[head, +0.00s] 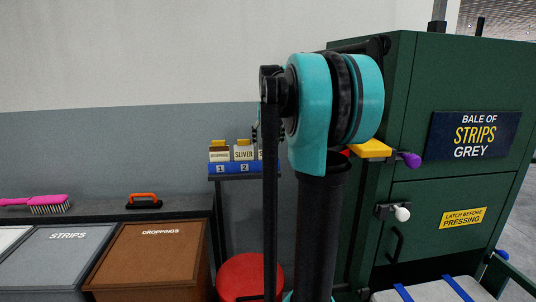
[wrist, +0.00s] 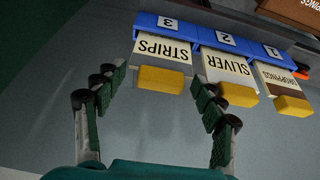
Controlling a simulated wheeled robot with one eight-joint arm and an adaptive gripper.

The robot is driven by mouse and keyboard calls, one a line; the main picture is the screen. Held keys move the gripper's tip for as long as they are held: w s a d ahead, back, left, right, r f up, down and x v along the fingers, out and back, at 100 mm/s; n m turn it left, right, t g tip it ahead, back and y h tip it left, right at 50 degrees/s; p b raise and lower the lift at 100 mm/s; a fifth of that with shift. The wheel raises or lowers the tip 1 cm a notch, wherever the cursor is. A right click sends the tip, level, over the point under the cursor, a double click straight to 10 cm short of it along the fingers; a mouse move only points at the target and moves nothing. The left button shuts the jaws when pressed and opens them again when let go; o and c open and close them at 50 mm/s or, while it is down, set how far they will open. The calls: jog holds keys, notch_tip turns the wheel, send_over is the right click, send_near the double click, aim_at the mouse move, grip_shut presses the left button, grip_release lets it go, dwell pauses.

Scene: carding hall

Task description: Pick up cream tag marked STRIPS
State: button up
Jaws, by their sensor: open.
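The cream tag marked STRIPS (wrist: 163,50) stands in slot 3 of a blue rack (wrist: 168,24), with a yellow block on its top edge. The wrist view shows it upside down. In the head view only a sliver of the tag (head: 261,154) shows; my arm hides the rest. My gripper (wrist: 159,77) is open and empty, its two fingers to either side of the yellow block in the wrist view. I cannot tell whether the fingertips reach the block's depth; no contact shows. The gripper is mostly hidden behind my arm in the head view.
The SLIVER tag (wrist: 229,68) stands beside it in slot 2, close to one finger. The DROPPINGS tag (wrist: 279,79) is in slot 1. A green baling press (head: 455,185) stands at right. A red round-topped object (head: 247,277) sits below the rack, a brown DROPPINGS bin (head: 150,262) at left.

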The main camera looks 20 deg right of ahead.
jog(key=c, duration=0.8)
jog(key=shift+r, duration=0.1)
